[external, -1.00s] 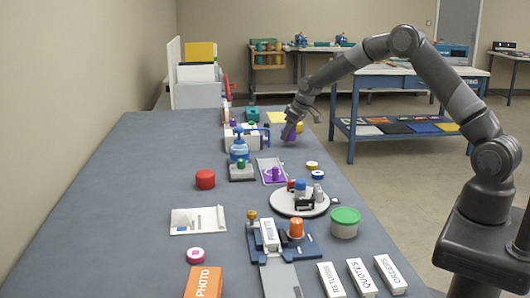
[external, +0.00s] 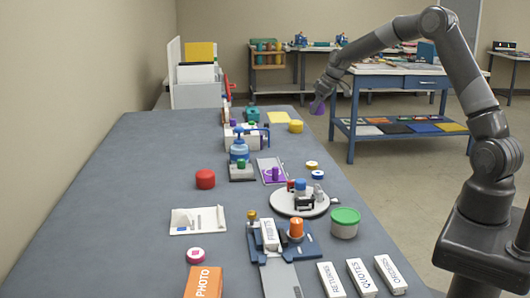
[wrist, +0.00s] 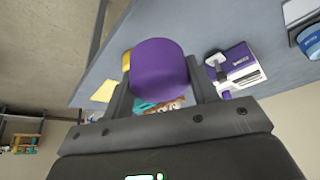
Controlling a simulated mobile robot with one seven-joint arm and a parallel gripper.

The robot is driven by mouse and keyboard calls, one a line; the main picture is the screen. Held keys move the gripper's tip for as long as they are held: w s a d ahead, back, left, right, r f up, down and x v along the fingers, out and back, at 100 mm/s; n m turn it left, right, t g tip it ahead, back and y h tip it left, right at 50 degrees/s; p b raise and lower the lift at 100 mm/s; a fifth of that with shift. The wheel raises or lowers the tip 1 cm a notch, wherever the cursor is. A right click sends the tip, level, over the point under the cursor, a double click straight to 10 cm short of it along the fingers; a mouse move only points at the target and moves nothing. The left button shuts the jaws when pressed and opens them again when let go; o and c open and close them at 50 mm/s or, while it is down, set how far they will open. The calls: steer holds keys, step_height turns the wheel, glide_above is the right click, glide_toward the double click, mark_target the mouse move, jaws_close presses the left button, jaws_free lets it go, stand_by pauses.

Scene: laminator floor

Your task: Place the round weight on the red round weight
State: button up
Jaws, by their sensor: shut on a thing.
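A purple round weight (wrist: 160,66) is held between the two fingers of my gripper (wrist: 158,90) in the wrist view. In the external view the same weight (external: 317,108) hangs below my gripper (external: 321,98), in the air beyond the table's right edge near its far end. The red round weight (external: 205,179) stands on the left middle of the table, well nearer the camera than my gripper. Its top is bare. The far side of the purple weight is hidden.
The blue-grey table (external: 135,165) is clear around the red weight. A yellow round weight (external: 296,126) stands at the far right edge. A blue pump bottle (external: 238,150), a white turntable (external: 283,207) and a green-lidded tub (external: 344,223) stand nearer.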

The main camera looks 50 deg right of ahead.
step_height(320, 180, up, 10)
steer(key=shift+f, duration=0.2)
steer(key=w+a+n, duration=0.2)
steer(key=w+a, duration=0.3)
steer(key=a, duration=0.8)
steer(key=n+g+y, duration=0.1)
steer(key=n+y, duration=0.1)
steer(key=n, duration=0.1)
glide_above(199, 172)
steer(key=s+d, duration=0.1)
steer(key=f, duration=1.2)
steer(key=shift+s, duration=0.2)
steer(key=shift+f, duration=2)
